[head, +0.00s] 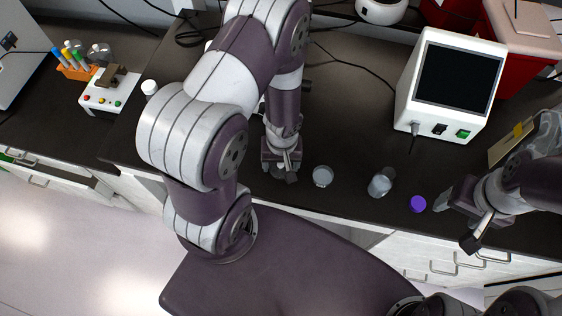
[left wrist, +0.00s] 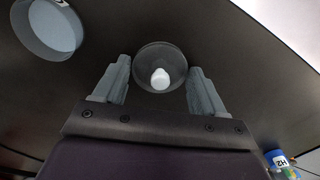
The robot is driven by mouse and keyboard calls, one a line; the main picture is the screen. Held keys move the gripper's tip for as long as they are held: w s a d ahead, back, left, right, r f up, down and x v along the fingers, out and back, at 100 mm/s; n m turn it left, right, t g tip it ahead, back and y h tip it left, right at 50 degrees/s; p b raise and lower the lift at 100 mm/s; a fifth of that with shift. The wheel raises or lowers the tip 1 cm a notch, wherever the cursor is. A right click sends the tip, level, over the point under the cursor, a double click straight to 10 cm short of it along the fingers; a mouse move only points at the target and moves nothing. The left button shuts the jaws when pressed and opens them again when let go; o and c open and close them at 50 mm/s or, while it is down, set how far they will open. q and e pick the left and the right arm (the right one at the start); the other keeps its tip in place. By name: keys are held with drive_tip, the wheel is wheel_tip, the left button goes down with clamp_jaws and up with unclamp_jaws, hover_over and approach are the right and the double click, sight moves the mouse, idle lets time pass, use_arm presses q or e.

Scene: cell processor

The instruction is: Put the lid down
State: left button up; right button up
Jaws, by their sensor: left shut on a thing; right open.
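A round translucent lid with a pale knob (left wrist: 160,76) is between the fingers of my left gripper (left wrist: 160,85) in the left wrist view. My left gripper (head: 281,174) is shut on the lid, low over the dark counter near its front edge; the arm and gripper hide most of the lid in the head view. I cannot tell whether the lid touches the counter. A glass container (head: 322,176) stands just right of this gripper and also shows at the upper left of the left wrist view (left wrist: 50,28). My right gripper (head: 456,218) is open and empty at the right.
A clear bottle (head: 381,183) and a purple cap (head: 418,204) are on the counter (head: 345,130) between the grippers. A white device with a dark screen (head: 452,85) stands behind them. A small button box (head: 108,90) and an orange tube rack (head: 78,70) are at the far left.

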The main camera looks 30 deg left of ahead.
use_arm(q)
drive_tip(key=shift+f, duration=0.15)
drive_tip(key=o, duration=1.5)
drive_tip(key=shift+r, duration=0.45)
wheel_tip(320, 180, up, 6)
drive_tip(key=shift+w+r+p, duration=0.1)
drive_tip(key=shift+p, duration=1.05)
wheel_tip(320, 180, up, 15)
drive_tip(key=d+m+t, duration=0.1)
drive_tip(key=d+m, duration=0.1)
drive_tip(key=m, duration=0.4)
drive_tip(key=shift+f, duration=0.2)
